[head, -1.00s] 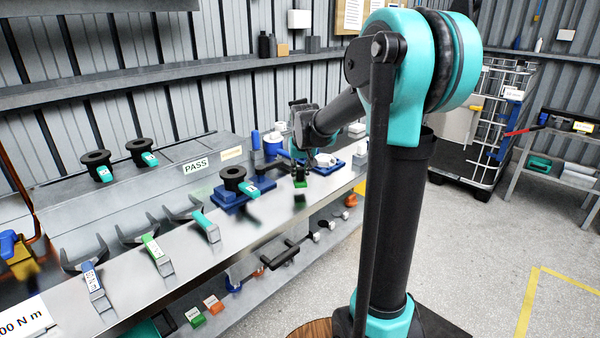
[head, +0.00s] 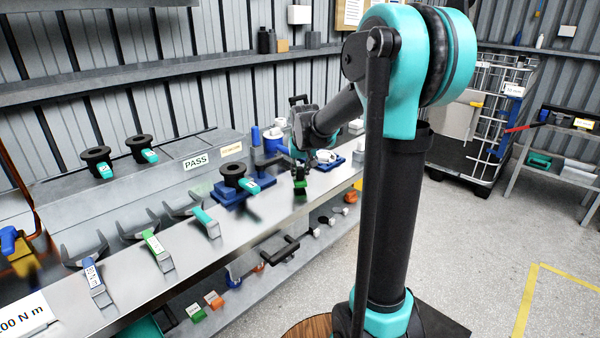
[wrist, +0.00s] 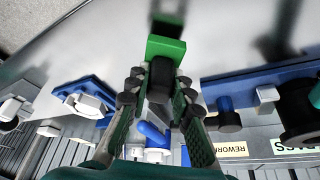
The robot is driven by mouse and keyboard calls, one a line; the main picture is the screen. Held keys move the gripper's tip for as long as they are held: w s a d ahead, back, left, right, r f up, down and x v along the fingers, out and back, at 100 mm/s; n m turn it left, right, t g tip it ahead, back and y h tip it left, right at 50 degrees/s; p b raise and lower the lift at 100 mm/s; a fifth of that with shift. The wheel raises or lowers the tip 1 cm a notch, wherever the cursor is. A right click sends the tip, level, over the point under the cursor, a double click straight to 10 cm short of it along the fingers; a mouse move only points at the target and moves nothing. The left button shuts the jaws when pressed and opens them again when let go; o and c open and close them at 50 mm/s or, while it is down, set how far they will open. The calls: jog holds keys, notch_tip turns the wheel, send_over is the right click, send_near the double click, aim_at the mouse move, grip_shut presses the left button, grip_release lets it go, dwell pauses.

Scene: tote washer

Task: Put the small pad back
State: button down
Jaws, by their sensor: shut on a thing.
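My gripper (wrist: 159,80) is shut on a small pad, a bright green block (wrist: 166,48) with a dark body between the fingers. In the head view the green pad (head: 300,184) is just above the steel bench top (head: 262,215), near its front edge. Its dark reflection lies close below it. I cannot tell whether it touches the bench. Similar small green (head: 196,313) and orange (head: 213,300) blocks sit on the lower shelf.
A dark flanged part stands on a blue base (head: 228,196) left of my gripper. Another blue fixture (wrist: 85,93) is on its other side. Several fork-shaped gauges with coloured handles (head: 156,245) lie along the bench. A grey PASS box (head: 120,195) stands behind.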

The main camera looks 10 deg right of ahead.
jog(key=shift+f, duration=0.65)
jog(key=shift+f, duration=0.15)
dwell(0.4)
jog(key=c, duration=1.3)
grip_release()
jog(key=shift+o, duration=0.4)
jog(key=o, duration=1.2)
jog(key=shift+c, duration=0.2)
